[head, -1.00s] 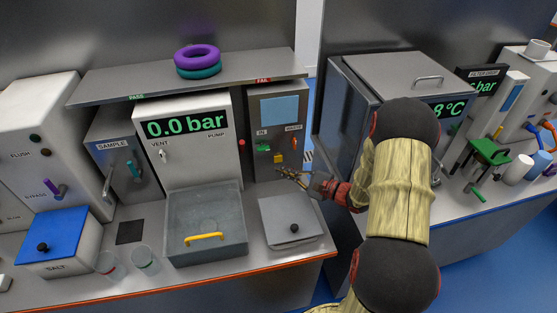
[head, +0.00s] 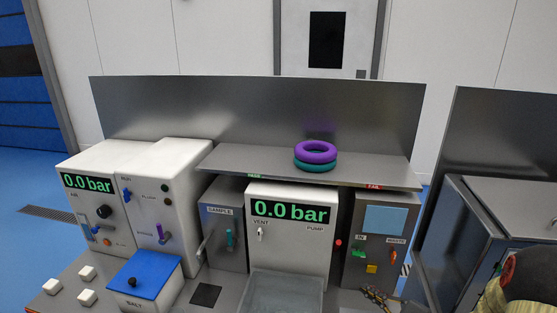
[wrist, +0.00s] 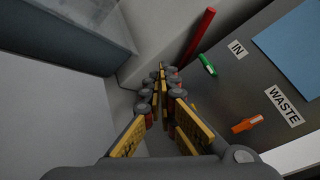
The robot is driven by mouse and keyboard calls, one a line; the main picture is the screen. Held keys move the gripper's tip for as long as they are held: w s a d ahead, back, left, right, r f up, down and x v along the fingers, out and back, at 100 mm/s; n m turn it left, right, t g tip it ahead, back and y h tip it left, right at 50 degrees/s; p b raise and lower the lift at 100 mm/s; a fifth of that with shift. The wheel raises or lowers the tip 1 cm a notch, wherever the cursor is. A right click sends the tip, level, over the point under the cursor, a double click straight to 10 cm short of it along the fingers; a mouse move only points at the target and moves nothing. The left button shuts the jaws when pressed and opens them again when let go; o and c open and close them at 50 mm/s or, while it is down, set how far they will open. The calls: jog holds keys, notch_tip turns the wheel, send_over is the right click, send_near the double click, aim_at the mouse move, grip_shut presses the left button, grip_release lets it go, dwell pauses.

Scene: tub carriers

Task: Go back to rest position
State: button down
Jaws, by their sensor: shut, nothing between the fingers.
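My gripper (head: 377,293) is at the bottom right of the head view, in front of the cabinet with the IN and WASTE valves (head: 379,240). In the wrist view my gripper (wrist: 162,72) is shut with its yellow fingers together and nothing between them. The green IN handle (wrist: 207,65) and the orange WASTE handle (wrist: 247,124) are to the right of the fingers, apart from them. A red bar (wrist: 199,36) stands beyond the fingertips. Most of my arm is out of the head view.
A grey tub (head: 283,293) sits before the 0.0 bar pump unit (head: 289,245). Purple (head: 316,150) and teal (head: 316,165) rings lie stacked on the shelf. A blue-lidded salt box (head: 143,275) is at left. A steel cabinet (head: 470,240) stands at right.

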jog(key=s+a+r+n+g, duration=0.5)
jog(key=s+a, duration=0.1)
jog(key=a, duration=0.3)
jog(key=s+a+r+n+g, duration=0.4)
jog(key=s+a+n+g, duration=0.15)
jog(key=a, duration=0.35)
jog(key=s+a+r+n+g+h, duration=0.15)
jog(key=s+n+h, duration=0.25)
jog(key=s, duration=0.5)
jog(key=s+d+r+n+t+h, duration=0.3)
jog(key=s+d+r+n+h, duration=0.1)
jog(key=d+r+h, duration=0.1)
notch_tip(320, 180, up, 3)
jog(key=shift+s+d+f+t+h, duration=0.15)
jog(key=shift+s+d+t+h, duration=0.2)
jog(key=shift+d, duration=0.25)
jog(key=c, duration=2.5)
grip_release()
jog(key=shift+n, duration=0.25)
